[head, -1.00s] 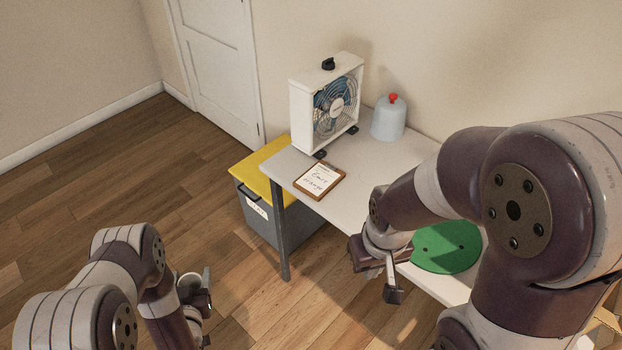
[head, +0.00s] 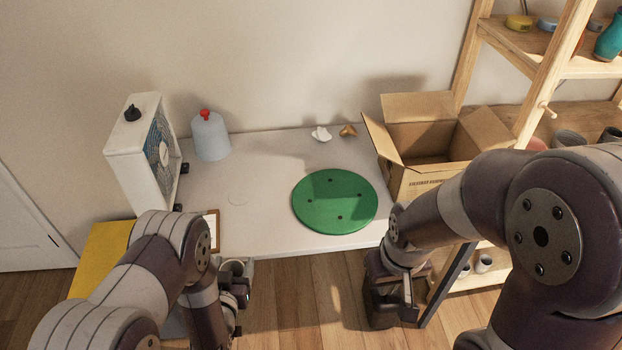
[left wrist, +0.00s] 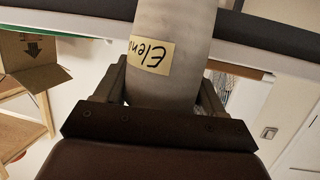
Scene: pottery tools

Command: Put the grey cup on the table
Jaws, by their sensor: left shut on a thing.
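The grey cup (left wrist: 172,60) shows close up in the left wrist view, with a yellow label of handwritten letters that appears upside down. My left gripper (left wrist: 165,95) is shut around its body, one finger on each side. In the head view the cup (head: 234,267) is partly hidden by my left gripper (head: 238,290), just off the table's front edge. The table (head: 265,165) has a pale grey top. My right gripper (head: 402,290) hangs in front of the table's right part; its finger gap is unclear.
A green round disc (head: 335,200) lies right of the table's middle. A fan (head: 145,150), a bluish jug (head: 210,135) and a clipboard (head: 212,230) are at left. A cardboard box (head: 415,180) is at right. The table's middle left is clear.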

